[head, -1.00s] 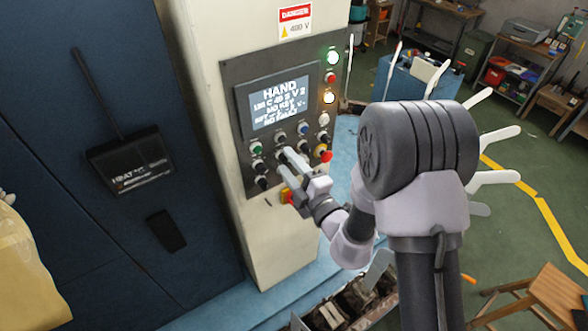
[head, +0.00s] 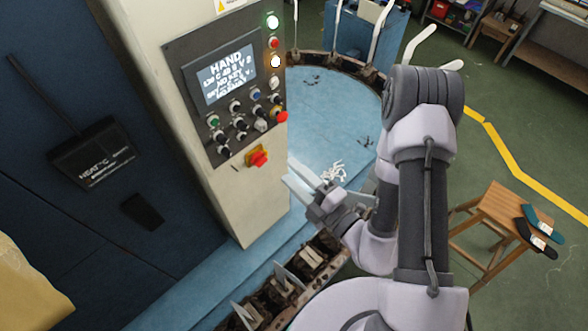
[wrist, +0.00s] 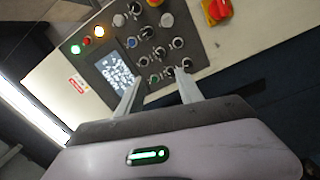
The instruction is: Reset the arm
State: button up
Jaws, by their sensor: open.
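My gripper (head: 306,184) is open and empty in the head view, in front of and to the right of the control panel's lower part, apart from it. My arm bends down to it from the right. In the wrist view my gripper's two fingers (wrist: 158,98) stand apart with nothing between them, and the panel lies beyond. The control panel (head: 185,80) carries a lit screen (head: 228,78) reading "HAND", with smaller text that is hard to read. Several knobs and buttons sit below the screen. A red switch on a yellow plate (head: 257,157) is at the panel's foot.
A blue round table (head: 330,110) with a dark rim lies behind my gripper. A dark blue machine wall (head: 60,200) fills the left.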

jog(key=s+a+f+n+g+y+b, duration=0.1)
jog(key=s+a+n+g+y+b, duration=0.2)
jog(key=s+n+g+b, duration=0.35)
jog(key=s+a+f+n+g+y+b, duration=0.1)
jog(key=s+a+n+g+y+b, duration=0.2)
jog(key=n+g+b, duration=0.65)
jog(key=s+d+f+n+g+h+b, duration=0.25)
jog(key=s+f+n+h+b, duration=0.45)
jog(key=s+f+n+b, duration=0.6)
jog(key=w+d+f+n+t+h+b, duration=0.4)
jog(key=d+f+n+h+b, duration=0.2)
jog(key=d+f+n+b, duration=0.3)
jog(key=w+d+f+n+t+h+b, duration=0.2)
jog(key=w+d+n+t+h+b, duration=0.2)
jog(key=d+t+b, duration=0.4)
jog(key=shift+w+f+n+h+b, duration=0.35)
jog(key=shift+w+n, duration=0.25)
jog(key=shift+w, duration=0.5)
